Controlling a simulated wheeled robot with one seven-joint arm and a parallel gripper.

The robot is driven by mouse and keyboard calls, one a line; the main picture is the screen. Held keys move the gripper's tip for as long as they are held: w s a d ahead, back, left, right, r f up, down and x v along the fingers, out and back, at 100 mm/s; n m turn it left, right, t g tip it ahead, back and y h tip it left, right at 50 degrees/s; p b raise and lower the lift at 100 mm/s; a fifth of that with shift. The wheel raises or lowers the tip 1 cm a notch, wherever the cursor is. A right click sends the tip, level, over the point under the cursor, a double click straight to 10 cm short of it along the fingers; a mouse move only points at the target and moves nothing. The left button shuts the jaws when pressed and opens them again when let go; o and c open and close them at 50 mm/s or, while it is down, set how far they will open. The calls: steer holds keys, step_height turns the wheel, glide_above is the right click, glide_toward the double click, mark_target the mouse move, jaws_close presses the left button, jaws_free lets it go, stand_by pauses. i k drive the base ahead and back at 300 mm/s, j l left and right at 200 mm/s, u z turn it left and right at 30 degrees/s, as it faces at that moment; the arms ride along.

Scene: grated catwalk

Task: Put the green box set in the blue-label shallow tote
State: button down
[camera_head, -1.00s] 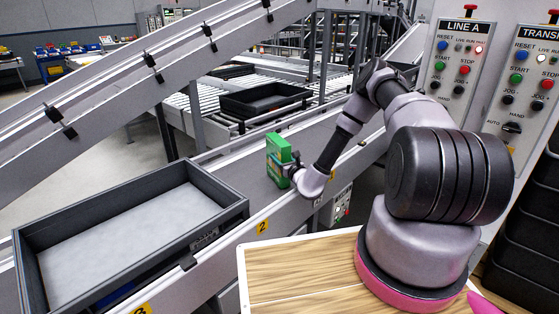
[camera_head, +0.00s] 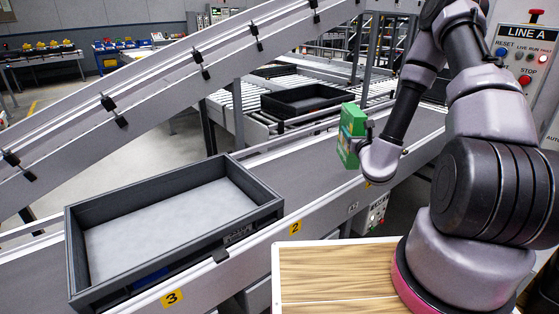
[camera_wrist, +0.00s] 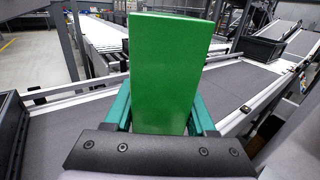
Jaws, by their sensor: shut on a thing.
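The green box set (camera_head: 350,137) is upright in my gripper (camera_head: 362,140), above the grey conveyor to the right of the near tote. In the wrist view the green box set (camera_wrist: 168,72) fills the middle, with the teal fingers of my gripper (camera_wrist: 165,108) shut on its two sides. A shallow dark grey tote (camera_head: 262,212) with a light grey floor stands on the near conveyor at left. It looks empty. A small patch of blue shows low on its near side, mostly hidden; I cannot read a label.
Another dark tote (camera_head: 300,100) sits on the roller conveyor behind. A sloping conveyor (camera_head: 130,105) crosses above and behind the near tote. A wooden-topped surface (camera_head: 335,270) lies at front. A control panel (camera_head: 527,65) stands at right.

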mark_target(160, 236)
steer(key=i+l+u, duration=0.3)
steer(key=i+l, duration=0.2)
steer(key=l+u, duration=0.1)
steer(key=u, duration=0.85)
